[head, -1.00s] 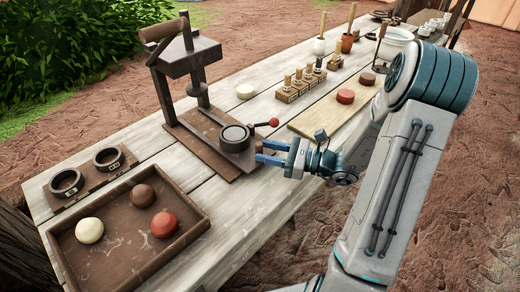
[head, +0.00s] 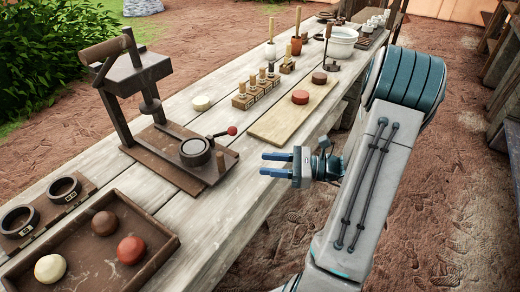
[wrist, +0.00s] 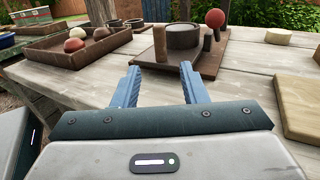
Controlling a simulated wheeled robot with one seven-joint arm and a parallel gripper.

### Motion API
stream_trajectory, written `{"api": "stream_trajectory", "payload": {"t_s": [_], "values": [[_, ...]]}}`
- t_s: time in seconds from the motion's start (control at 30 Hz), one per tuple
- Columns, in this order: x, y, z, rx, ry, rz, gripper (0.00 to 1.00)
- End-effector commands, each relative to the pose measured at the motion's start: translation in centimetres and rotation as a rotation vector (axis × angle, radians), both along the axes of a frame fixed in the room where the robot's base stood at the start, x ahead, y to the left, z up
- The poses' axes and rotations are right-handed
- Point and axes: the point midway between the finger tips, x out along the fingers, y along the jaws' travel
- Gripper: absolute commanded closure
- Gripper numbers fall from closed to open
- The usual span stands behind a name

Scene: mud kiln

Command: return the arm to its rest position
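My gripper (head: 274,165) is at the near edge of the wooden table (head: 190,222), just right of the press. Its two blue fingers are apart with nothing between them, and they also show open in the wrist view (wrist: 161,88). My arm is bent and reaches in from the right side of the head view. The press (head: 128,75) has a brown base plate with a round metal mould (head: 195,152) and a lever with a red knob (head: 232,130). In the wrist view the mould (wrist: 183,37) and red knob (wrist: 215,18) lie beyond the fingertips.
A brown tray (head: 164,257) holds white, brown and red balls at lower left. A light board (head: 280,125) with two reddish discs, a stamp rack (head: 252,97) and a white bowl (head: 340,40) stand farther along. Open dirt ground (head: 455,200) lies right of the table.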

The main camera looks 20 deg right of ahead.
Motion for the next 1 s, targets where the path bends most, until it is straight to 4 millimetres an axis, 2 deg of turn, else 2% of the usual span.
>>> {"api": "stream_trajectory", "payload": {"t_s": [0.2, 0.27, 0.37, 0.5, 0.63, 0.8, 1.0], "values": [[-0.1, 0.5, 0.3, -0.017, -0.002, 0.019, 0.61], [-0.4, 1.3, 0.7, -0.050, -0.007, 0.054, 0.61], [-1.4, 3.7, 1.8, -0.160, -0.025, 0.167, 0.61], [-4.1, 7.6, 3.3, -0.391, -0.082, 0.391, 0.61], [-6.9, 9.9, 4.3, -0.619, -0.163, 0.597, 0.61], [-10.0, 11.1, 5.8, -0.916, -0.310, 0.844, 0.61], [-12.2, 10.7, 8.3, -1.263, -0.544, 1.096, 0.61]]}}
